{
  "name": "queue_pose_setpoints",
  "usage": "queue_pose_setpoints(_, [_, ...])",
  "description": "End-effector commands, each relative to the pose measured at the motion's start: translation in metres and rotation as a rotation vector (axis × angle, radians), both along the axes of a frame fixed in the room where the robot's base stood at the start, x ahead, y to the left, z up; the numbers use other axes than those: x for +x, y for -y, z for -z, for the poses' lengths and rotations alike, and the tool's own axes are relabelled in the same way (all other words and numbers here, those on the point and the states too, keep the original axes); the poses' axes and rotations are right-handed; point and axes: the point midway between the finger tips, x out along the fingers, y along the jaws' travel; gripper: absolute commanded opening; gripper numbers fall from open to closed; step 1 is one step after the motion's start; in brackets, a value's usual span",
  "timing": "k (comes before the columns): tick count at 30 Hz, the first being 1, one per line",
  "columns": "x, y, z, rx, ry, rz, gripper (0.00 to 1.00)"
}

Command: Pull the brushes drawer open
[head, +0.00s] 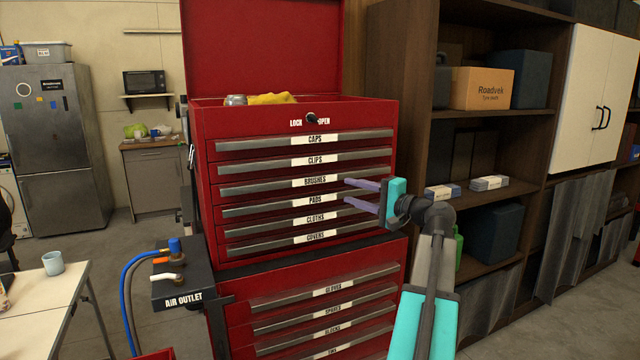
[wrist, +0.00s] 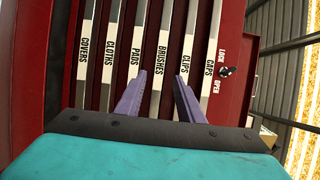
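The brushes drawer (head: 262,186) is the third from the top in the red tool chest, and it is shut. Its long grey handle strip carries the label BRUSHES, which also shows in the wrist view (wrist: 161,55). My gripper (head: 347,191) is open, in front of the right part of the drawer fronts. In the wrist view its two purple fingers (wrist: 162,76) point at the chest, one on each side of the brushes strip. Nothing is held between them. I cannot tell whether the fingertips touch the front.
The clips drawer (head: 250,167) above and pads drawer (head: 255,206) below are shut. A black lock knob (head: 311,119) sits between LOCK and OPEN; its setting is unclear. An air outlet box (head: 180,285) stands at left. A brown shelf unit (head: 405,90) stands close on the right.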

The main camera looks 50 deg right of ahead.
Motion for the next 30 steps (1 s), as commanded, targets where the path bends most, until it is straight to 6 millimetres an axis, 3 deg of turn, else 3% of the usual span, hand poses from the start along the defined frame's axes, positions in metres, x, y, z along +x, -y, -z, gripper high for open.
queue_pose_setpoints(30, [0.125, 0.000, -0.001, 0.000, -0.001, 0.001, 0.34])
